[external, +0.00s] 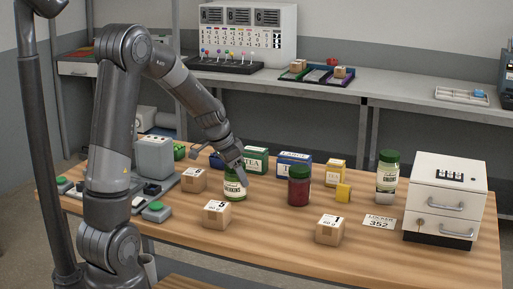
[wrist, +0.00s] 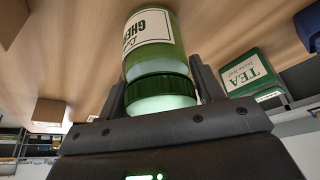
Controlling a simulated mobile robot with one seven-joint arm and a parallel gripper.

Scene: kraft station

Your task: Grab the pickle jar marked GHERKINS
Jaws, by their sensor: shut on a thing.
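The jar marked GHERKINS (external: 234,190) is green with a cream label, on the left-middle part of the wooden table. In the wrist view the jar (wrist: 150,55) shows its label, partly readable as "GHE", and its ribbed dark green lid between my fingers. My gripper (external: 241,169) is shut on the jar near its lid end. In the external view the fingers hide part of the jar's top. I cannot tell whether its base touches the table.
A dark red jar (external: 299,190) stands to the right, and another green-lidded jar (external: 388,170) stands farther right. Cartons (external: 217,214) (external: 330,229) lie in front. A TEA box (external: 256,160) and a blue box (external: 294,164) stand behind. A white drawer cabinet (external: 445,198) fills the right end.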

